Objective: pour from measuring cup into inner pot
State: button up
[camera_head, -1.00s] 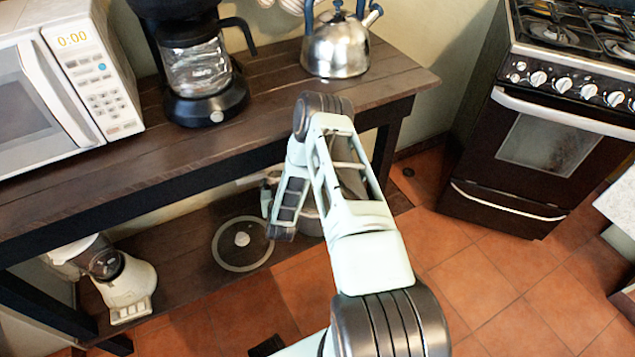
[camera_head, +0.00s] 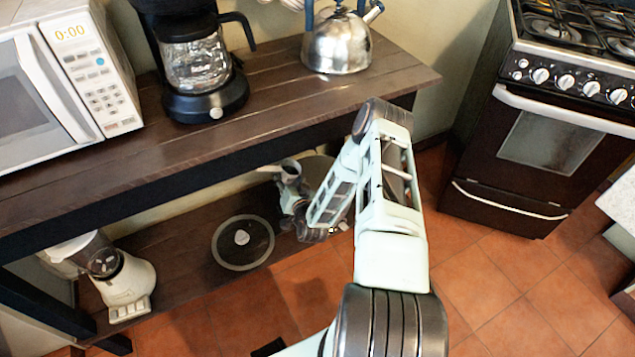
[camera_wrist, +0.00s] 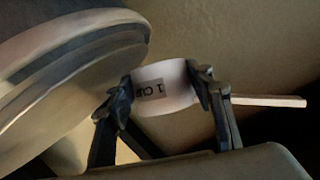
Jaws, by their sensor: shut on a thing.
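My gripper (camera_wrist: 163,88) is shut on the white measuring cup (camera_wrist: 150,76), with one finger on each side of it. The cup's "1 CUP" label faces the wrist camera, and its light handle sticks out to the right. The large grey inner pot (camera_wrist: 50,85) fills the left of the wrist view, close beside the cup. In the head view, my gripper (camera_head: 290,186) is above the lower shelf with the cup (camera_head: 291,166) at its tip. The pot (camera_head: 320,168) shows just right of it, partly hidden by my arm. The cup's contents cannot be seen.
A glass lid (camera_head: 243,243) lies on the lower shelf (camera_head: 185,262), with a blender (camera_head: 122,285) to its left. The upper shelf (camera_head: 280,105) above holds a microwave (camera_head: 60,85), a coffee maker (camera_head: 205,95) and a kettle (camera_head: 337,42). A stove (camera_head: 545,140) stands right.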

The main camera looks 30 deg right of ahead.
jog(key=shift+s+d+f, duration=0.1)
jog(key=shift+d, duration=0.05)
jog(key=shift+s+d+f+m+t+b, duration=0.25)
jog(key=shift+d+f+m+t+b, duration=0.15)
jog(key=shift+d+m+b, duration=0.3)
dwell(0.3)
jog(key=shift+s+d+r+m+t+y+b, duration=0.15)
jog(key=shift+r+m+t+y+b, duration=0.3)
jog(key=shift+m, duration=0.35)
dwell(0.5)
jog(key=shift+s+d+r+m+t+y+b, duration=0.15)
jog(key=shift+r+m+t+b, duration=0.35)
jog(key=shift+m, duration=0.5)
jog(key=shift+d+r+m+t+y+b, duration=0.15)
jog(key=shift+r+m+t+b, duration=0.3)
jog(key=shift+m, duration=0.55)
dwell(1.8)
jog(key=shift+s+d+r+m+t+b, duration=0.1)
jog(key=shift+s+d+m+t+b, duration=0.1)
jog(key=shift+d+m, duration=0.25)
jog(key=shift+s+d+r+m+t+b, duration=0.1)
jog(key=shift+s+d+m+b, duration=0.1)
jog(key=shift+d+m, duration=0.2)
dwell(0.5)
jog(key=shift+d+r+m, duration=0.1)
jog(key=shift+r+m, duration=0.15)
